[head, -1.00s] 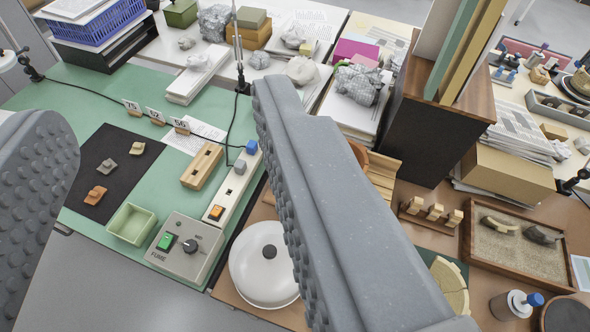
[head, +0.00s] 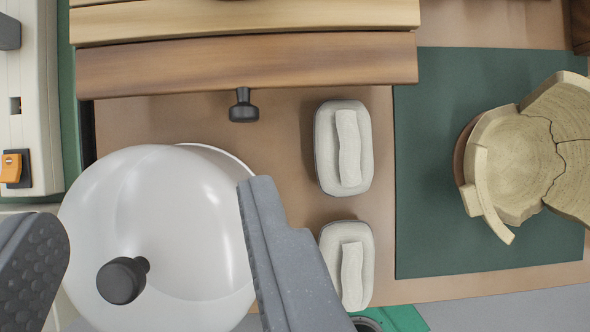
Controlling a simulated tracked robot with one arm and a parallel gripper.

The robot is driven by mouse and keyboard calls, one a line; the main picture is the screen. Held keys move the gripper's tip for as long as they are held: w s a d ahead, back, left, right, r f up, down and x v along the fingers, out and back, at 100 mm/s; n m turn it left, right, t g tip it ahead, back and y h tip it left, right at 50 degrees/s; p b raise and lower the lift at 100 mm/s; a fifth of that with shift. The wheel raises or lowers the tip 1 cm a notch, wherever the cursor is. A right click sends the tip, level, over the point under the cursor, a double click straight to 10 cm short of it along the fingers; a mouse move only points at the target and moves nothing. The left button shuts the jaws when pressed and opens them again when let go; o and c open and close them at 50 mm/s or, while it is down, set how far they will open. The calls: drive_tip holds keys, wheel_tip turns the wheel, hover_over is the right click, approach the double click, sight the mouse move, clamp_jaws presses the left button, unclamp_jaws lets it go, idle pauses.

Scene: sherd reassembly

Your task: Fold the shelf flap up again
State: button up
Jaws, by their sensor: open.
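A slatted wooden panel, likely the shelf flap (head: 190,66), spans the upper left in the head view. Its front slat is darker brown, and a black knob (head: 243,106) sticks out from its lower edge. The panel's upper part is cut off by the picture's top, so its hinge and full tilt cannot be told. My gripper (head: 152,205) is open, its grey fingers widely apart in the lower left. The fingers appear on either side of a white dome (head: 185,215) with a black knob. Nothing is held, and the wooden panel is beyond the fingertips.
Two grey pads with pale strips (head: 347,148) (head: 352,275) lie right of the dome. A partly joined pale bowl (head: 520,150) stands on a dark green mat (head: 440,235) at right. A white power strip (head: 30,110) with an orange switch is at upper left. Brown board between is clear.

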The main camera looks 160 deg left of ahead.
drive_tip(key=m+g, duration=0.1)
approach(246, 119)
drive_tip(key=b+x, duration=0.1)
drive_tip(key=x, duration=0.8)
drive_tip(key=shift+w+f+b, duration=0.1)
drive_tip(key=shift+f+b, duration=0.2)
drive_tip(key=shift+f, duration=0.05)
drive_tip(key=shift+r+g, duration=0.1)
drive_tip(key=shift+g, duration=0.2)
clamp_jaws()
